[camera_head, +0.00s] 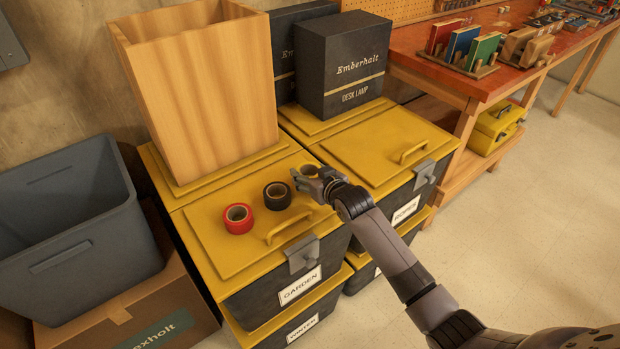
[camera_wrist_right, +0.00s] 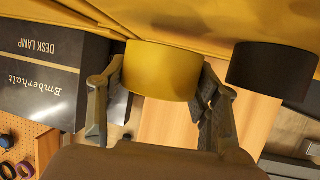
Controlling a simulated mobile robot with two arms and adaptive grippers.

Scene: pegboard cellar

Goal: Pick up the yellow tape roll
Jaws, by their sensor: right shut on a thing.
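The yellow tape roll (camera_head: 309,170) is at the right end of a row of three rolls on the yellow lid of the GARDEN bin (camera_head: 222,255). My right gripper (camera_head: 312,180) is shut on it. In the right wrist view the yellow tape roll (camera_wrist_right: 163,72) sits between both fingers of my right gripper (camera_wrist_right: 160,95), one finger against each side. I cannot tell whether the roll still touches the lid. My left gripper is not in view.
A black tape roll (camera_head: 277,195) lies close to the left of the yellow one, and a red tape roll (camera_head: 238,218) further left. A tall wooden box (camera_head: 205,95) stands behind them. A dark desk lamp box (camera_head: 343,65) stands on the neighbouring bin lid (camera_head: 370,150).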

